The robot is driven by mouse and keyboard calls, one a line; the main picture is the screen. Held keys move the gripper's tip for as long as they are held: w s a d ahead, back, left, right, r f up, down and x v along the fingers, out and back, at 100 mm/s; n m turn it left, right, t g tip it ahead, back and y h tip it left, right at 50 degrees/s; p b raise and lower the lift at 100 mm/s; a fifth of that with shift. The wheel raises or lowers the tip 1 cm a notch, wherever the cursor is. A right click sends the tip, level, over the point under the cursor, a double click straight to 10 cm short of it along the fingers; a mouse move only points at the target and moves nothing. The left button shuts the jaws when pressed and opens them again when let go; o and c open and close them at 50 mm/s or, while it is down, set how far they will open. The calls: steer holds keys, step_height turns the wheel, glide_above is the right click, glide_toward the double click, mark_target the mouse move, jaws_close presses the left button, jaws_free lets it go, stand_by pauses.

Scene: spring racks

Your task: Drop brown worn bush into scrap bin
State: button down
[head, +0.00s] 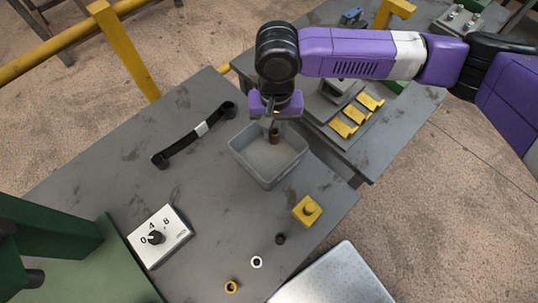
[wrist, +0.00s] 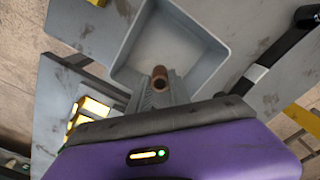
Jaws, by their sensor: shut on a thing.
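The brown worn bush (head: 275,136) is a small brown cylinder held at the tips of my gripper (head: 273,123). In the wrist view the bush (wrist: 160,77) shows its round, hollow end between the fingers (wrist: 158,88). The scrap bin (head: 240,157) is a grey, open, square-mouthed tray on the grey table. In the wrist view the bin (wrist: 205,74) lies just beyond the bush. My gripper is shut on the bush and points down over the bin's back part. The visible part of the bin's floor is bare.
A black bar with a white band (head: 201,129) lies left of the bin. A yellow block (head: 307,210), a dark ring (head: 280,239), a white ring (head: 257,262) and a yellow ring (head: 231,286) lie in front. A dial box (head: 160,237) stands at front left.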

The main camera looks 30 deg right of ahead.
steer(key=shift+f+b, duration=0.35)
steer(key=shift+f, duration=0.25)
steer(key=c, duration=1.1)
jaws_free()
steer(key=shift+r+b, duration=0.5)
steer(key=shift+r, duration=3.45)
